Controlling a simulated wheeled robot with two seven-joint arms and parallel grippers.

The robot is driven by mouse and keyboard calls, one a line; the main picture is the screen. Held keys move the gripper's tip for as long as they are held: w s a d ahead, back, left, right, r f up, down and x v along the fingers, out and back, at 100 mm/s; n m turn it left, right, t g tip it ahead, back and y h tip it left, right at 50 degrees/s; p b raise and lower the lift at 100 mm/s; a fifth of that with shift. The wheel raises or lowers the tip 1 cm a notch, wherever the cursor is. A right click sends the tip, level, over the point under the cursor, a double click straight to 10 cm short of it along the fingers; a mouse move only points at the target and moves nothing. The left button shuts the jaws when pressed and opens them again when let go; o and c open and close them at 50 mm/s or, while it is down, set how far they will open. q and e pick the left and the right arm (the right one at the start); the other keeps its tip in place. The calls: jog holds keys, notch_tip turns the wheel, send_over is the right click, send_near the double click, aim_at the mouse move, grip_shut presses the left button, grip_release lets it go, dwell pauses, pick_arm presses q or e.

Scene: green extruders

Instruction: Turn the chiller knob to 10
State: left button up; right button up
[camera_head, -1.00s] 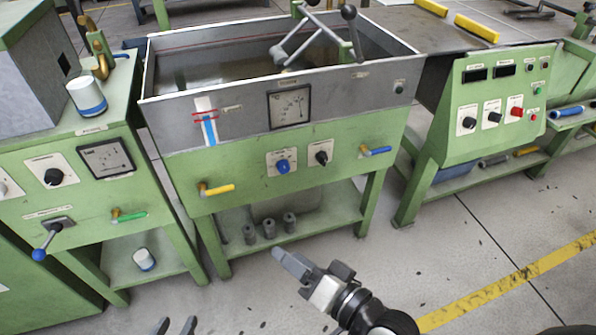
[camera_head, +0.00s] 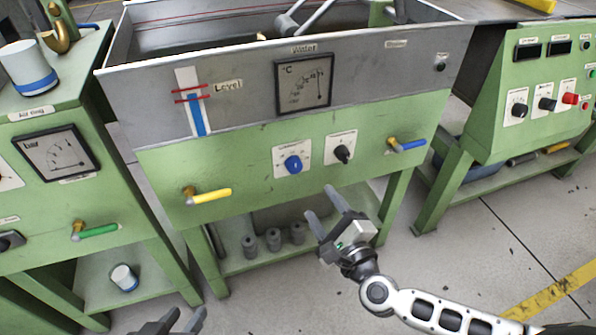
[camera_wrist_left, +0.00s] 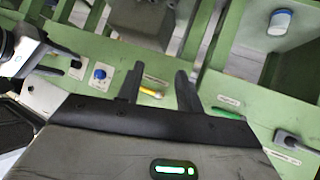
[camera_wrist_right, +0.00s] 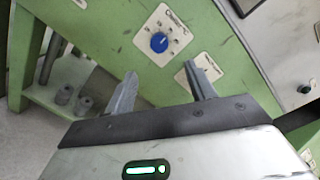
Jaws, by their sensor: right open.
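The blue knob (camera_head: 293,164) sits on a white dial plate on the green front panel of the water tank. A black knob (camera_head: 342,153) is on another plate to its right. The plate lettering is too small to read surely in the head view. My right gripper (camera_head: 322,203) is open and empty, just below and in front of the two knobs, touching neither. In the right wrist view the blue knob (camera_wrist_right: 159,42) lies beyond the open fingertips (camera_wrist_right: 160,70). My left gripper (camera_head: 182,324) is low at the bottom edge; its fingers stand apart and empty in the left wrist view (camera_wrist_left: 161,78).
A yellow-handled valve (camera_head: 210,195) is left of the knobs and a blue-handled valve (camera_head: 406,145) right of them. Grey cylinders (camera_head: 273,239) stand on the lower shelf. A control console (camera_head: 530,90) is at right. The floor in front is clear.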

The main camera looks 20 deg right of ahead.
aim_at(297, 169)
jog(key=w, duration=0.3)
jog(key=w+a+b, duration=0.1)
jog(key=w, duration=0.6)
jog(key=shift+a, duration=0.25)
jog(key=shift+w+a, duration=0.1)
jog(key=shift+w, duration=0.65)
jog(key=c, duration=1)
pick_arm(q)
jog(key=f, duration=0.2)
jog(key=shift+w+d+f+g, duration=0.15)
jog(key=shift+d+f+g, duration=0.15)
pick_arm(e)
jog(key=shift+o, duration=0.2)
